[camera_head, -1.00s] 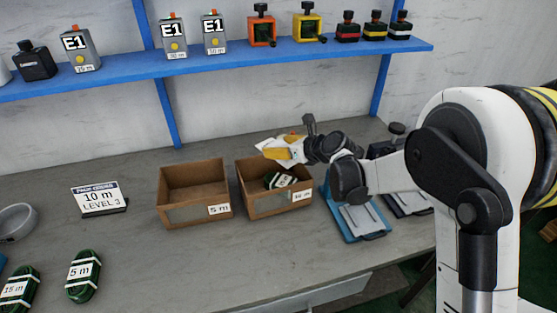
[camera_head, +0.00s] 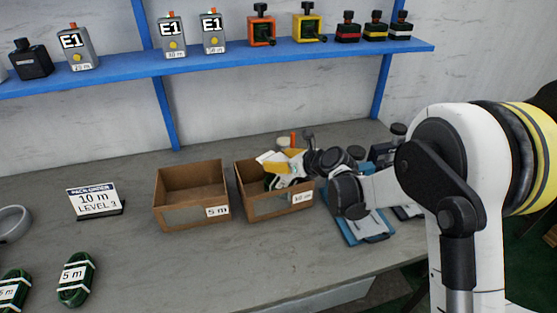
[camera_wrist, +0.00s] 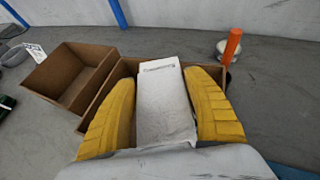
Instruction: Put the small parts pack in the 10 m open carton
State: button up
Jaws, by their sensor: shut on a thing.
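My gripper (camera_head: 278,163) has yellow fingers, which show on both sides of a white pack in the wrist view (camera_wrist: 162,115). The small parts pack (camera_wrist: 160,85) is a flat white packet with dark print, gripped between the fingers. In the head view, the gripper and pack are over the opening of the 10 m open carton (camera_head: 262,208), a brown box with a label on its front. The gripper covers most of the carton's inside, where a bit of dark green shows. I cannot tell whether the pack touches anything below it.
The 5 m carton (camera_head: 180,214) stands open and empty just left. Green cable coils (camera_head: 76,279) and an order sign (camera_head: 95,201) are farther left. A blue tray (camera_head: 362,232) is to the right. An orange upright stick (camera_wrist: 231,47) stands behind the carton.

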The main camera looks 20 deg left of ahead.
jog(key=o, duration=1.3)
jog(key=shift+c, duration=0.2)
jog(key=shift+r+p, duration=0.3)
jog(key=s+d+r+n+h+p, duration=0.2)
jog(key=s+d+r+n, duration=0.4)
jog(key=d, duration=0.5)
jog(key=s+d+r+n+h+p, duration=0.2)
jog(key=s+d+r+n, duration=0.3)
jog(key=s+d+r, duration=0.55)
jog(key=s+d+f+n+h, duration=0.2)
jog(key=s+d+n+h, duration=0.4)
jog(key=s+d+n, duration=0.7)
jog(key=s+d, duration=0.2)
jog(key=d, duration=0.2)
jog(key=shift+d+n, duration=0.3)
jog(key=shift+s+t, duration=0.1)
jog(key=shift+t, duration=0.2)
